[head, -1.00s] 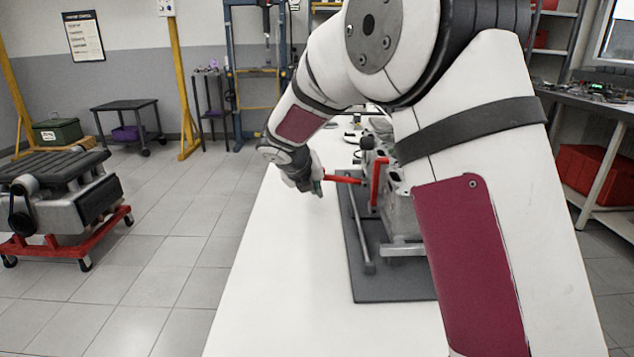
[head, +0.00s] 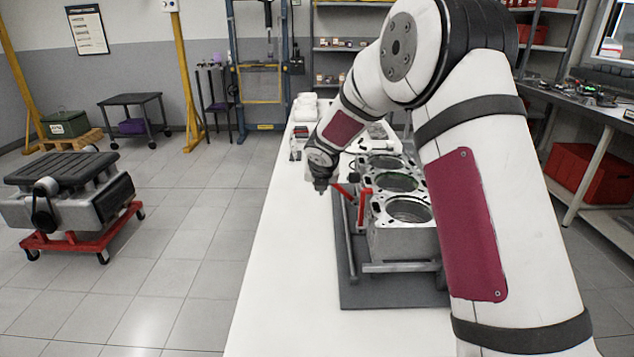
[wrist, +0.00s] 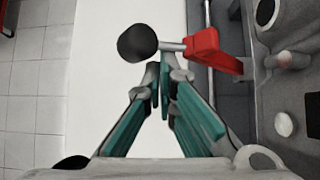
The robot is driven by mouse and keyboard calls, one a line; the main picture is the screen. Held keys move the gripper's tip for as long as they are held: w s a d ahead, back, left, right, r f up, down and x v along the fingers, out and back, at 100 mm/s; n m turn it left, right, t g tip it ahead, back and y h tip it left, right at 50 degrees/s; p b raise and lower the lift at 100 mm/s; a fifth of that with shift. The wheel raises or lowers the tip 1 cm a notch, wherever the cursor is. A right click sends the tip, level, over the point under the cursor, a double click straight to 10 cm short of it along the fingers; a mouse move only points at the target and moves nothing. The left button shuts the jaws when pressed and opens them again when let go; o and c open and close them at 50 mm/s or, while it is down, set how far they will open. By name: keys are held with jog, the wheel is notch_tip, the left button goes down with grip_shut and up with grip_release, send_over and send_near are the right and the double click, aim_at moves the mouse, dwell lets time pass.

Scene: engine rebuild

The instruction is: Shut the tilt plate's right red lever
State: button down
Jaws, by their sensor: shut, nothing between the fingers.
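My gripper (head: 321,188) is at the left side of the engine block (head: 400,240), over the white bench. In the wrist view its teal fingers (wrist: 160,78) are closed together and empty. Just beyond the fingertips is a black round knob (wrist: 137,43) on a short metal rod, joined to a red lever (wrist: 212,50). The tips look close to the knob and rod; I cannot tell if they touch. In the head view one red lever (head: 343,191) slants out toward the gripper, and another red piece (head: 362,212) stands upright beside the block. The tilt plate (head: 390,292) lies beneath.
The white bench top (head: 275,270) is clear left of the plate. The block's side and fittings fill the right of the wrist view. An engine on a red dolly (head: 75,238) stands on the floor at left. Small white items (head: 303,108) lie at the bench's far end.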

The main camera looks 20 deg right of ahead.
jog(key=shift+s+d+r+p, duration=0.3)
jog(key=shift+d+r+p, duration=0.75)
jog(key=shift+p, duration=0.55)
jog(key=shift+s+d+r+p, duration=0.25)
jog(key=shift+d+r+p, duration=0.75)
jog(key=shift+p, duration=0.6)
